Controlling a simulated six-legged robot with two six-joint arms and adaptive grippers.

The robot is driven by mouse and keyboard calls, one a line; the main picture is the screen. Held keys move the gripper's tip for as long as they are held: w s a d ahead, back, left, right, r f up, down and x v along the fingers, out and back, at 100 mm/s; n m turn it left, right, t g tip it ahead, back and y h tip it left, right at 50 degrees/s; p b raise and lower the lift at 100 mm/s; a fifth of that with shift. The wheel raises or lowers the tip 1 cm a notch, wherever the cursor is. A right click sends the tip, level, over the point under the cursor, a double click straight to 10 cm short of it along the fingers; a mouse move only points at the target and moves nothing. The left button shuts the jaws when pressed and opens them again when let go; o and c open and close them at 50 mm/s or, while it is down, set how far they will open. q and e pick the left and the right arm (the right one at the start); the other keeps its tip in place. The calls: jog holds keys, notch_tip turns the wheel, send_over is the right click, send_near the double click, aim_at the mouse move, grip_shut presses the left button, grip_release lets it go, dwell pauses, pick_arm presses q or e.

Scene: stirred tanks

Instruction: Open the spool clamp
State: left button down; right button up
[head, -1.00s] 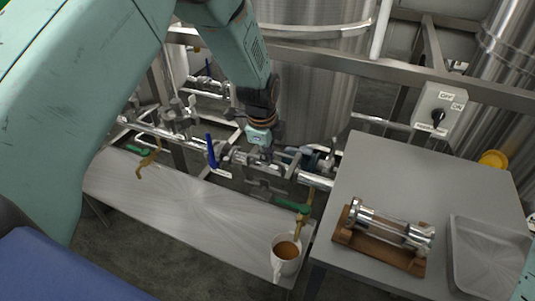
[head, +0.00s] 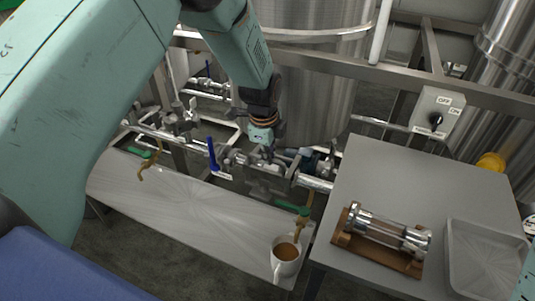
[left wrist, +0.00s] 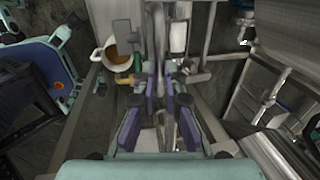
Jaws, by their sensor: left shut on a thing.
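My left gripper (head: 266,152) reaches down to the metal pipe line behind the low bench. It is shut on a small part at the pipe, which I take to be the spool clamp; the fingers mostly hide it. In the left wrist view my left gripper (left wrist: 168,105) shows its dark fingers close together over the pipework, and the part between them is unclear. A glass spool (head: 387,231) with metal ends lies in a brown cradle (head: 343,241) on the right table. My right gripper is not in view.
A white mug (head: 279,265) of brown liquid stands under a green-handled tap (head: 298,209) at the bench's (head: 185,205) right end. A blue-handled valve (head: 212,153) stands left of my gripper. The grey table (head: 395,170) holds a metal tray (head: 485,260); its back is clear.

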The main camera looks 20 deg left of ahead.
pick_arm(q)
jog(key=w+r+p, duration=0.3)
jog(key=w, duration=0.2)
jog(key=shift+w+d+r, duration=0.2)
jog(key=shift+w+r, duration=0.05)
jog(key=shift+w, duration=0.1)
jog(key=c, duration=1.6)
grip_release()
jog(key=shift+f, duration=0.15)
jog(key=shift+o, duration=1)
jog(key=shift+w+f, duration=0.15)
jog(key=shift+w, duration=0.15)
jog(key=shift+s+r, duration=0.15)
jog(key=shift+r, duration=0.1)
jog(key=w+r+p, duration=0.3)
jog(key=r, duration=0.5)
jog(key=shift+w+p, duration=0.35)
jog(key=shift+w, duration=0.05)
